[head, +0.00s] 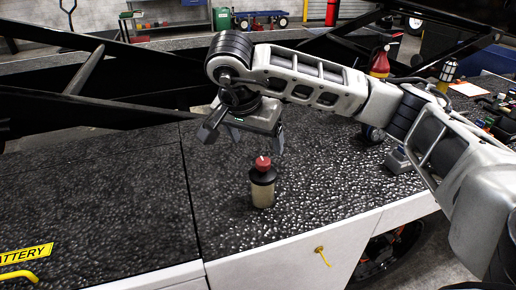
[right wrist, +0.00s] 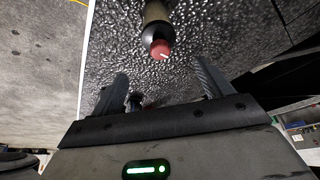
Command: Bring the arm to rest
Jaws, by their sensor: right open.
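My right arm reaches in from the right in the head view. Its right gripper (head: 243,141) is open and empty above the dark textured deck. In the right wrist view the two fingers of the right gripper (right wrist: 160,88) stand wide apart. A bottle with a tan body, black shoulder and red cap (head: 262,184) stands upright on the deck, just in front of the gripper and apart from it. The bottle's red cap also shows in the right wrist view (right wrist: 161,49), beyond the fingertips. My left gripper is not in view.
The deck (head: 110,205) is bare at the left. A red bottle (head: 380,62), a yellow-and-black bottle (head: 447,73) and small items stand at the right, behind my arm. Black frame bars (head: 85,70) cross the back left. A yellow pull (head: 322,254) hangs on the white front edge.

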